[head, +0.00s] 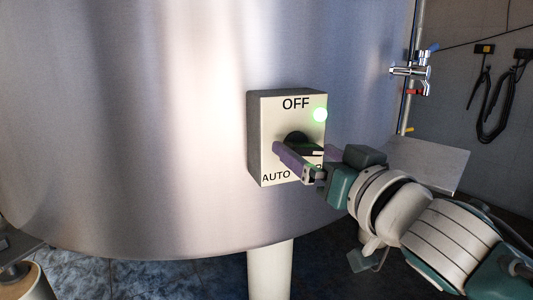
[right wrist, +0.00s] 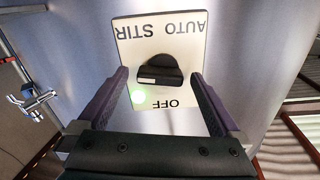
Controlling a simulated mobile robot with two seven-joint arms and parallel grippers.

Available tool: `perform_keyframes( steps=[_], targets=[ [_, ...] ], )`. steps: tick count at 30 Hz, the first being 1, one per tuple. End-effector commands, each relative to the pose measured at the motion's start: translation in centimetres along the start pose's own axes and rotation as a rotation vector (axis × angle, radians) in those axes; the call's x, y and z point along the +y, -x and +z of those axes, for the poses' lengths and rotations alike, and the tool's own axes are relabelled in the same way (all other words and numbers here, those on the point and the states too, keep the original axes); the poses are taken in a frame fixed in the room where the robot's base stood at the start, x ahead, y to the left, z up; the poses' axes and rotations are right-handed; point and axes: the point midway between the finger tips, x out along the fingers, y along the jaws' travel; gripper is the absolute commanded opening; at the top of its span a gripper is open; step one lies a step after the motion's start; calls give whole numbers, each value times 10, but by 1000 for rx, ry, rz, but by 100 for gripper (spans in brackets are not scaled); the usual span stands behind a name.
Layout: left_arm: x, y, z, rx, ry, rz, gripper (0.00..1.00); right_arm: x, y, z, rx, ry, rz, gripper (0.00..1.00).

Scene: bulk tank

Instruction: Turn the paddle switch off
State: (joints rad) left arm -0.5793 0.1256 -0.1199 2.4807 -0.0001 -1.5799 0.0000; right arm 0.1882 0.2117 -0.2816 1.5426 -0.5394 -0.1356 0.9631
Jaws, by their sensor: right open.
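The switch box (head: 288,112) is a pale plate on a dark housing, mounted on the steel tank, marked OFF at top and AUTO at lower left. A green light (head: 320,115) glows at its upper right. The black paddle knob (head: 297,138) sits mid-plate, its handle pointing right in the head view. In the right wrist view the plate (right wrist: 188,45) is upside down, with STIR readable, and the knob (right wrist: 160,72) lies roughly crosswise. My right gripper (head: 304,150) is open, its purple fingers on either side of the knob with gaps visible in the right wrist view (right wrist: 159,74).
The curved steel tank (head: 130,120) fills most of the head view, on a pale leg (head: 270,272). A tap (head: 412,71) stands on a pipe at right. Black cables (head: 492,105) hang on the wall behind. The area left of the box is clear.

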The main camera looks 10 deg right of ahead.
Motion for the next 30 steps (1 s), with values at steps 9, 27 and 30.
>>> perform_keyframes(
  steps=[9,27,30],
  targets=[
    [1,0,0,0,2,2,50,0,0,0,0,0,0,78],
    [3,0,0,0,9,8,50,0,0,0,0,0,0,14],
    [2,0,0,0,9,7,50,0,0,0,0,4,0,14]
  ],
)
